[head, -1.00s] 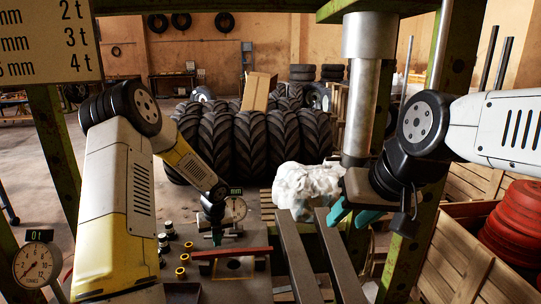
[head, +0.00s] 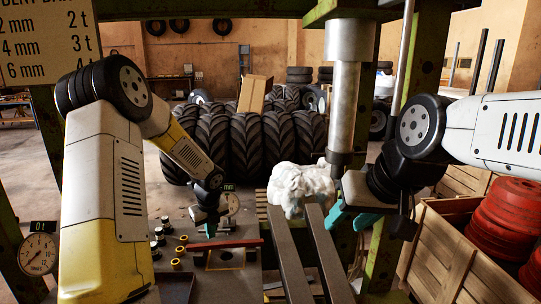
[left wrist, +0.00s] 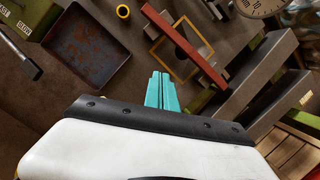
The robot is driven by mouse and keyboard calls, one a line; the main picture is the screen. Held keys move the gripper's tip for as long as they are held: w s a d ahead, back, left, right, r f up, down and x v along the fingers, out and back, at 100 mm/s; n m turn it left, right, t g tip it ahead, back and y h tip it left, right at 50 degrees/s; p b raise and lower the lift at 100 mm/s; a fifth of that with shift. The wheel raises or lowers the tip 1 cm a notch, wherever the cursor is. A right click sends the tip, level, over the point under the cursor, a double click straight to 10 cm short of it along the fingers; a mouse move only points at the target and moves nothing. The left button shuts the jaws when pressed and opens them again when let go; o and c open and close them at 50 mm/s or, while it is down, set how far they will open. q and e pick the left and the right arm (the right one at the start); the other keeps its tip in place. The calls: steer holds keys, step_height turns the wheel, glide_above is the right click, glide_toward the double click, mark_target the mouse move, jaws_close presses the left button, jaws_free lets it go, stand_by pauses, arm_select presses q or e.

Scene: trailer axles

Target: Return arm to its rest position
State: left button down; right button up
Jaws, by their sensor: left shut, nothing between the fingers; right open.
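My left gripper (head: 210,229) is at the centre left in the head view, above the dark bench near a red bar (head: 225,244). Its teal fingers are together and empty; they also show in the left wrist view (left wrist: 161,92), in the air over the bench. My right gripper (head: 352,220) is at the right in the head view, beside the press column and a crumpled white bundle (head: 298,186). Its teal fingers are apart, with nothing seen between them.
Two grey beams (head: 285,258) run forward at the centre. Brass and dark rings (head: 178,264) stand left of the red bar. A wooden crate with red discs (head: 507,225) stands at right. An empty dark tray (left wrist: 86,47) lies on the bench.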

arm_select(q)
steer(key=s+r+n+t, duration=0.1)
steer(key=s+r+n, duration=0.6)
steer(key=r, duration=0.2)
steer(key=s+r+n, duration=0.6)
steer(key=r+n, duration=0.2)
steer(key=r, duration=0.2)
steer(key=s+d+r+n+t+h, duration=0.1)
steer(key=s+d+r+n, duration=0.1)
steer(key=s+n, duration=0.4)
steer(key=s+d+r+n+t+h, duration=0.1)
steer(key=s+d+r+n+h, duration=0.1)
steer(key=s+n, duration=0.5)
steer(key=s+d+r, duration=0.1)
steer(key=s+r, duration=0.1)
steer(key=s, duration=0.1)
steer(key=shift+d, duration=0.25)
